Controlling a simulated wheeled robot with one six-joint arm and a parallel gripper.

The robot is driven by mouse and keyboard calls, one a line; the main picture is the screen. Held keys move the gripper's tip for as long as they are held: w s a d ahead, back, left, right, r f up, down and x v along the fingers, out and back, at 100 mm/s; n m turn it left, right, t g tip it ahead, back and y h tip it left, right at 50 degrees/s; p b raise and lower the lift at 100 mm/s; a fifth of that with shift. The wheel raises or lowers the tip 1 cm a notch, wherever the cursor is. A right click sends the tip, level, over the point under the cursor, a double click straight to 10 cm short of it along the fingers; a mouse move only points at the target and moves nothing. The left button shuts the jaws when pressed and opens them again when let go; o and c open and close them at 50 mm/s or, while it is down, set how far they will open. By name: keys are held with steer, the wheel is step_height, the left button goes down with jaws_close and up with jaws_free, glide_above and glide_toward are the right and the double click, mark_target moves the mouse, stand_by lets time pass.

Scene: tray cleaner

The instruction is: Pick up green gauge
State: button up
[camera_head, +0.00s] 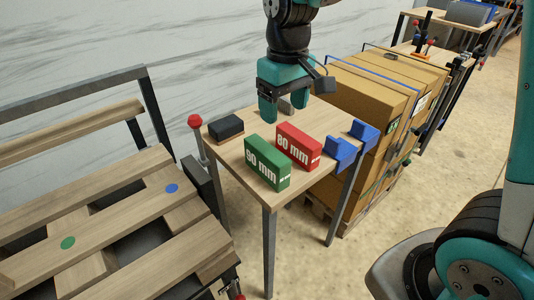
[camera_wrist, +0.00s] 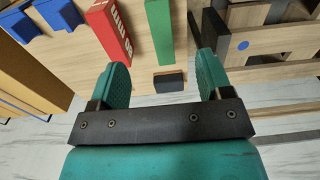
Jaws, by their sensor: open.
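The green gauge (camera_head: 267,165), a block marked 90 mm, stands at the near edge of the wooden table, left of the red gauge (camera_head: 298,147) marked 80 mm. My gripper (camera_head: 285,107) is over the far part of the table, behind both gauges. Its teal fingers are spread with nothing held. In the wrist view, the green gauge (camera_wrist: 159,28) is beyond the open fingertips (camera_wrist: 162,66), and the red gauge (camera_wrist: 108,30) lies to its left. A small dark grey block (camera_wrist: 168,83) shows between the fingers. The gripper is apart from the green gauge.
A black block (camera_head: 226,127) sits at the table's left side. Two blue brackets (camera_head: 341,153) are at the right edge. Strapped cardboard boxes (camera_head: 370,95) stand right of the table. A wooden pallet (camera_head: 110,228) lies to the left, near a red-knobbed lever (camera_head: 195,121).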

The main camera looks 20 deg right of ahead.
mark_target(279, 159)
steer(key=f, duration=1.1)
steer(key=shift+w+d+f, duration=0.15)
steer(key=shift+w+f, duration=0.15)
steer(key=shift+w, duration=0.05)
steer(key=shift+w+a+f, duration=0.1)
steer(key=shift+f, duration=1.4)
steer(key=shift+a+f, duration=0.1)
steer(key=shift+f, duration=1.35)
steer(key=c, duration=1.2)
steer(key=shift+r, duration=0.15)
